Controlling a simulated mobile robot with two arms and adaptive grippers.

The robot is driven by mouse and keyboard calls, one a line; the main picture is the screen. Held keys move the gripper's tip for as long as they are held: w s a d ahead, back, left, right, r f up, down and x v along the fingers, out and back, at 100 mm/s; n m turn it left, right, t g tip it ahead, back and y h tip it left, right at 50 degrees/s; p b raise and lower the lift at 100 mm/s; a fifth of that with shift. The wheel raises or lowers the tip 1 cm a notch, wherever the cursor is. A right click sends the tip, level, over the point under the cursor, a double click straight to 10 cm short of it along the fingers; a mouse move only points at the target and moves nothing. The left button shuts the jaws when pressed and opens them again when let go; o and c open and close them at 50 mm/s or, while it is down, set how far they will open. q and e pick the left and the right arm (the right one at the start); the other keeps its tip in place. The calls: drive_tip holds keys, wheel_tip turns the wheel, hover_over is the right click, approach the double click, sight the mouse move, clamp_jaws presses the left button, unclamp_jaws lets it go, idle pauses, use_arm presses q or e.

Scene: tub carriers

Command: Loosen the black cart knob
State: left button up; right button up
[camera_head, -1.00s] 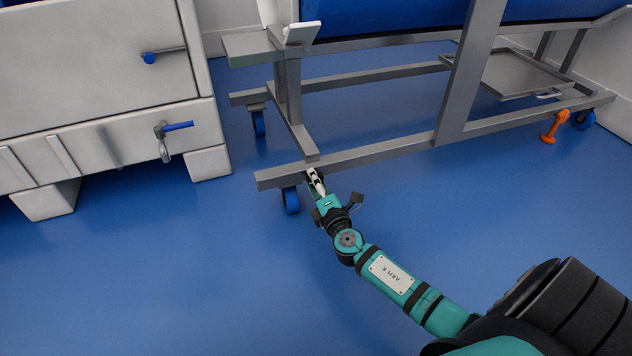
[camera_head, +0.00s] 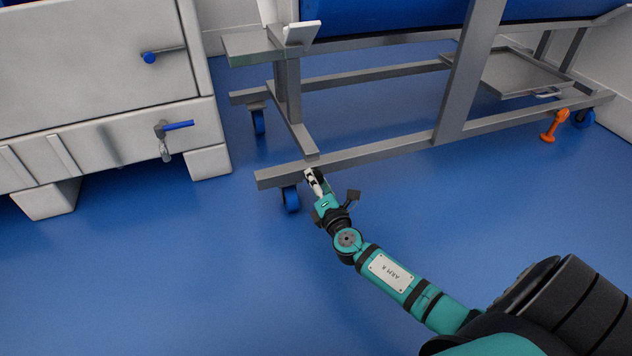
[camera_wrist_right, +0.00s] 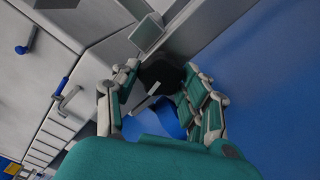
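The grey metal cart (camera_head: 370,155) stands ahead, with a blue caster (camera_head: 291,199) under its near left corner. My right gripper (camera_head: 312,178) is at that corner, beside the caster. In the right wrist view, a dark round part, seemingly the black knob (camera_wrist_right: 160,72), lies between the two fingertips of my right gripper (camera_wrist_right: 160,82). The fingertips are close on both sides of it; I cannot tell whether they touch it. In the head view the gripper mostly hides the knob. My left gripper is not in view.
A grey machine with a blue-handled valve (camera_head: 178,125) stands at the left. An orange pedal-like part (camera_head: 553,127) is by the cart's far right caster (camera_head: 583,119). The blue floor (camera_head: 160,270) in front is clear.

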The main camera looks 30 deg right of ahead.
drive_tip(key=o, duration=0.4)
drive_tip(key=v, duration=1.2)
drive_tip(key=shift+a, duration=0.1)
